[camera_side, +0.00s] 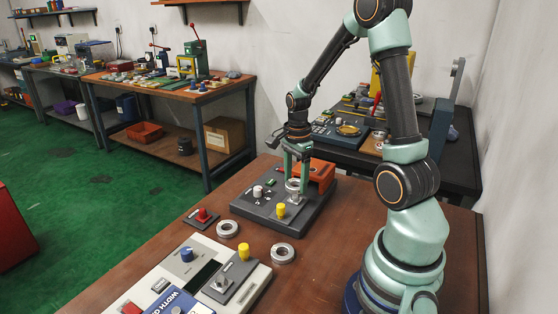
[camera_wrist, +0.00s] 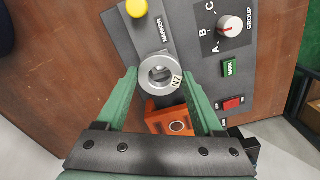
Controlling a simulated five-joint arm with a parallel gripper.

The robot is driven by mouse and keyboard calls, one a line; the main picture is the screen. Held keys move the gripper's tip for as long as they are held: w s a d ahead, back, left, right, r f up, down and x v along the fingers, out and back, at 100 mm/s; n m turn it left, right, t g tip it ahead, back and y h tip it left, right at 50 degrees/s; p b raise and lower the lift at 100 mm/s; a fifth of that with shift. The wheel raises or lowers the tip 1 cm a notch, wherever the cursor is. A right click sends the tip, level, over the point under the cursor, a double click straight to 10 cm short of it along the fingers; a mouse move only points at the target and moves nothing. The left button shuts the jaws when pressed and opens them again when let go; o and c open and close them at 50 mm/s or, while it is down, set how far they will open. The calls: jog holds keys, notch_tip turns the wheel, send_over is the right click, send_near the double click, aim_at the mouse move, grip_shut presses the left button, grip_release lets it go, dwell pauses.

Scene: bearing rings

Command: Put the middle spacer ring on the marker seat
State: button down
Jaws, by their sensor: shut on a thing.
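My gripper (camera_side: 295,179) points down over the dark grey marker unit (camera_side: 262,209), shut on a grey metal spacer ring. The ring (camera_wrist: 160,75) lies between my two green fingertips in the wrist view, with a pale tag marked with an N and a digit on its lower right. In the side view this ring (camera_side: 293,185) shows between the fingers, just in front of the orange bracket. The marker seat is hidden under the ring. I cannot tell whether the ring touches it. Two other grey rings, one farther (camera_side: 227,229) and one nearer (camera_side: 283,253), lie flat on the brown table.
The orange bracket (camera_side: 320,174) stands close behind the ring. A yellow button (camera_side: 281,210) and a white knob (camera_side: 257,191) stick up from the marker unit. A red-knobbed plate (camera_side: 202,217) and a pale control panel (camera_side: 190,265) stand at the front left.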

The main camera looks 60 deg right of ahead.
jog(key=shift+f, duration=1.75)
dwell(1.2)
grip_release()
jog(key=shift+r, duration=3.75)
jog(key=s+a+r+n+t, duration=0.1)
jog(key=a+r+n+t, duration=0.1)
jog(key=a+r+n, duration=0.4)
jog(key=s+a+r+n+t, duration=0.1)
jog(key=a+r+n+t, duration=0.2)
jog(key=a+n, duration=1)
notch_tip(320, 180, up, 4)
jog(key=n, duration=0.3)
jog(key=shift+a+f+n+t, duration=0.15)
jog(key=shift+a+n+t, duration=0.15)
jog(key=shift+n, duration=0.1)
